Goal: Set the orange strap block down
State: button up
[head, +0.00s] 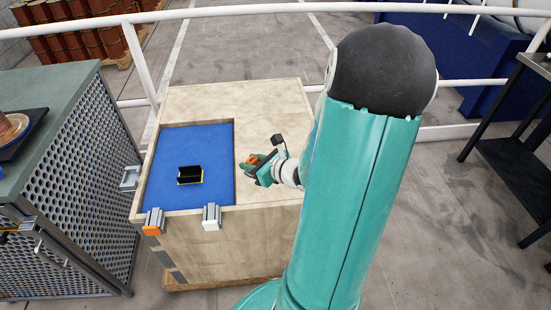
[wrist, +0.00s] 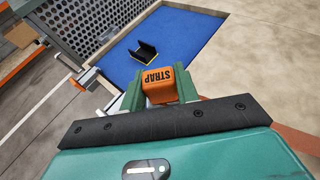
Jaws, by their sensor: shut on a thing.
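The orange strap block (wrist: 159,82), with "STRAP" printed in black, is between the fingers of my gripper (wrist: 157,92) in the wrist view. My gripper is shut on it. In the head view my gripper (head: 256,164) is at the right side of the blue mat, above the wooden crate top, and a bit of the orange block (head: 253,158) shows. The blue mat (head: 213,143) lies in a recess of the crate (head: 270,105). A black holder with a yellow edge (head: 190,176) stands on the mat; it also shows in the wrist view (wrist: 143,52). It looks empty.
Grey clamps sit along the crate's edge, one with an orange face (head: 153,223), one with a white face (head: 211,217). A green-topped cabinet with perforated sides (head: 75,140) stands left. A white railing (head: 230,10) runs behind. The mat around the holder is clear.

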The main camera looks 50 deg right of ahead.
jog(key=w+d+f, duration=0.1)
jog(key=d+f, duration=0.2)
jog(key=w+d+f, duration=0.1)
jog(key=d+f, duration=0.2)
jog(key=d, duration=0.1)
jog(key=d+f, duration=0.2)
jog(key=d, duration=0.2)
jog(key=shift+w+d+f, duration=0.25)
jog(key=shift+w+f, duration=0.15)
jog(key=shift+d+f, duration=0.15)
jog(key=shift+f, duration=1.55)
jog(key=shift+f, duration=0.15)
jog(key=o, duration=1)
